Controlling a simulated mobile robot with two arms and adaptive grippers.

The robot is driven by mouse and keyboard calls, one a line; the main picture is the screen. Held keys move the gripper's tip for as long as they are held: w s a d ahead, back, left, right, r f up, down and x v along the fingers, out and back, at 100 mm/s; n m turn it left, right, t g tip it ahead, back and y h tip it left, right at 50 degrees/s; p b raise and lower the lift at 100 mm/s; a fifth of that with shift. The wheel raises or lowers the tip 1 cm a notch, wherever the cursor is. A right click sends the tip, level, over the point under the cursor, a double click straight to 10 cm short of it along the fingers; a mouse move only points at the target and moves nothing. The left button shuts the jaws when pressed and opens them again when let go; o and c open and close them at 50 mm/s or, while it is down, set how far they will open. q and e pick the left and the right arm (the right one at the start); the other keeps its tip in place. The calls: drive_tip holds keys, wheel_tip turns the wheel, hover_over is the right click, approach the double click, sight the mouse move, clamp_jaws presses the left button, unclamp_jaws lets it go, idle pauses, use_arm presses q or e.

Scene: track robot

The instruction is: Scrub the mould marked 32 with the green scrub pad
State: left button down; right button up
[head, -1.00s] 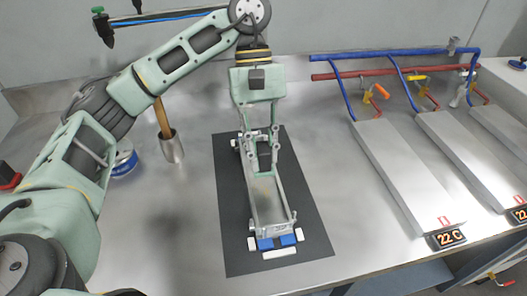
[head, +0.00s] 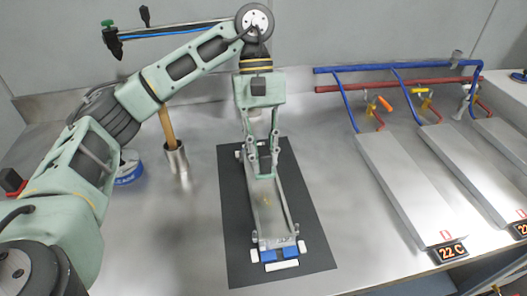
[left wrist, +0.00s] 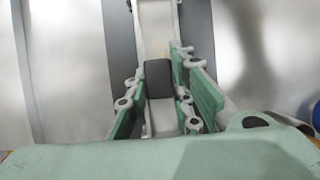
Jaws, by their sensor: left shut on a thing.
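The long grey metal mould (head: 268,212) lies on a dark mat (head: 312,240), with blue and white blocks at its near end. A number 32 is not readable on it; faint orange marks show on its floor. My left gripper (head: 265,165) points down over the far half of the mould. It is shut on a small dark-topped block, which I take to be the scrub pad (left wrist: 158,78). The block sits within the mould's channel in the left wrist view; its underside is hidden, so I cannot tell whether it touches. My right gripper is not in view.
A metal cup (head: 176,158) with a wooden handle and a blue-and-white tin (head: 130,168) stand left of the mat. Grey sloping plates (head: 405,190) with 22 C displays, under blue and red pipes (head: 398,85), are at right. Bare metal lies between.

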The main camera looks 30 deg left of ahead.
use_arm(q)
drive_tip(key=shift+w+a+r+p, duration=0.15)
drive_tip(key=shift+w+a+p, duration=0.3)
drive_tip(key=shift+w, duration=0.15)
drive_tip(key=shift+w+a, duration=0.35)
drive_tip(key=shift+w, duration=0.1)
drive_tip(key=shift+w+a+p, duration=0.7)
drive_tip(key=shift+w+a, duration=0.1)
drive_tip(key=shift+w, duration=0.25)
drive_tip(key=shift+w, duration=0.1)
